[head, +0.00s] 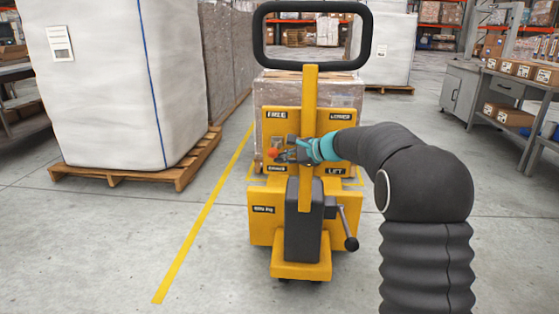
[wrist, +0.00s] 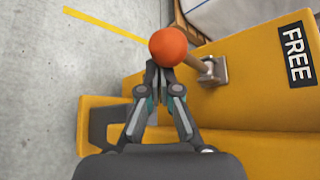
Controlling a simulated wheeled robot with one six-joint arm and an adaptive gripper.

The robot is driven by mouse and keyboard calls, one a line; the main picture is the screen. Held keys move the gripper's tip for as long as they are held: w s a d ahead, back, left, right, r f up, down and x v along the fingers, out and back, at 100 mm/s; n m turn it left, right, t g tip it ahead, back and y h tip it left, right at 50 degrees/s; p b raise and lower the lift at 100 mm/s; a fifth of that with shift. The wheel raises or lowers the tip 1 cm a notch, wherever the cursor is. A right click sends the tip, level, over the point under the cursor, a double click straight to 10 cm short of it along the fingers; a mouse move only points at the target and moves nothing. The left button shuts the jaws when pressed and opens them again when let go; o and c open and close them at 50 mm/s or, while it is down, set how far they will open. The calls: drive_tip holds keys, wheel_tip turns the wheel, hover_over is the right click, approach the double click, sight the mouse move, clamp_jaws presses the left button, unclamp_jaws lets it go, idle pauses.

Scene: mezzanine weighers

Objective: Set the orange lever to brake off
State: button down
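The orange lever knob (head: 273,153) sits at the left of the yellow truck's panel, between the FREE label (head: 277,115) and a lower label (head: 278,169) too small to read surely. In the wrist view the round orange knob (wrist: 168,46) is on a short metal rod (wrist: 195,63) running right to a grey bracket (wrist: 213,72). My gripper (head: 285,155) reaches in from the right. In the wrist view its fingertips (wrist: 158,72) are together just below the knob, with nothing seen between them; contact is not clear.
The yellow truck (head: 262,220) has a black handle loop (head: 312,64), a central post and a black-knobbed crank (head: 350,243) at lower right. LOWER and LIFT labels mark its right side. A white bulk bag (head: 100,90) on a pallet stands left; benches stand right.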

sight(311, 126)
drive_tip(key=shift+w+r+p, duration=0.25)
drive_tip(key=shift+r+p, duration=0.3)
drive_tip(key=shift+r, duration=0.65)
drive_tip(key=shift+w+r+p, duration=0.2)
drive_tip(key=shift+r+p, duration=0.35)
drive_tip(key=shift+r, duration=0.85)
drive_tip(key=d+r, duration=0.1)
drive_tip(key=d, duration=0.1)
drive_tip(key=d+r+p, duration=0.1)
drive_tip(key=d+r, duration=0.1)
drive_tip(key=d, duration=0.1)
drive_tip(key=d+r, duration=0.1)
drive_tip(key=d, duration=0.2)
drive_tip(key=shift+d+r, duration=0.1)
drive_tip(key=shift+r, duration=0.15)
